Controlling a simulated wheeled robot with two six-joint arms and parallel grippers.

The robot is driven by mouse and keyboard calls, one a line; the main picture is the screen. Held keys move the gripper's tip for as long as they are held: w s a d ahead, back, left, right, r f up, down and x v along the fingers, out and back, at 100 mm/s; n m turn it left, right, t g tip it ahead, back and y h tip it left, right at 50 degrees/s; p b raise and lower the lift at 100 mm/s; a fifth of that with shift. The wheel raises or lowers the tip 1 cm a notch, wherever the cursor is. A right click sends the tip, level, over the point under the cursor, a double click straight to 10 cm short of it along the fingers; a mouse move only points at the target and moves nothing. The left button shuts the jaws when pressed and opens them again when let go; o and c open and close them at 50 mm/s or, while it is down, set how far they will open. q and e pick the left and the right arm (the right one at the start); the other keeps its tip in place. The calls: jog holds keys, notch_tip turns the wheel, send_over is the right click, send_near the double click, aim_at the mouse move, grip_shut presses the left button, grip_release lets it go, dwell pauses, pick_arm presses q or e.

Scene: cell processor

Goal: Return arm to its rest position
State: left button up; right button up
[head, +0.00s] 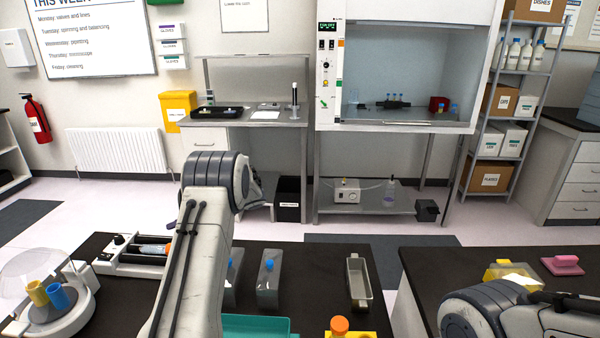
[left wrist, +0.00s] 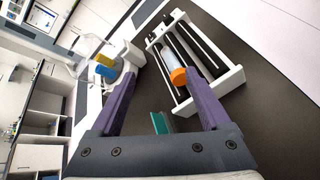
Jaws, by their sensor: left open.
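My left arm (head: 190,265) rises through the middle-left of the head view, its large joint raised above the dark bench; it hides part of the bench behind it. My left gripper (left wrist: 162,66) shows in the left wrist view, with two purple fingers wide apart and nothing held between them. Beyond the fingers, a bottle with an orange cap (left wrist: 178,76) lies on the white roller device (left wrist: 232,78). The roller device (head: 128,266) also shows in the head view, left of my arm. My right arm (head: 475,315) is at the lower right; its gripper is out of view.
A round white device (head: 85,308) with a yellow and a blue cup stands at the bench's left. Blue-capped flasks (head: 268,280), a grey tray (head: 359,280), a teal tray (head: 255,325) and an orange-capped item (head: 340,325) are right of my arm. A pink item (head: 562,265) lies on the right bench.

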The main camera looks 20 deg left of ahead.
pick_arm(q)
jog(key=s+d+r+n+t+h, duration=0.2)
jog(key=d+n+h, duration=0.1)
jog(key=d, duration=1.2)
jog(key=s+d+r+n+t+h, duration=0.2)
jog(key=d+n, duration=0.1)
jog(key=d, duration=1.1)
jog(key=s+d+n+h, duration=0.8)
jog(key=s+d, duration=1.3)
jog(key=s, duration=0.4)
jog(key=shift+d+r+n, duration=0.25)
jog(key=shift+n, duration=0.05)
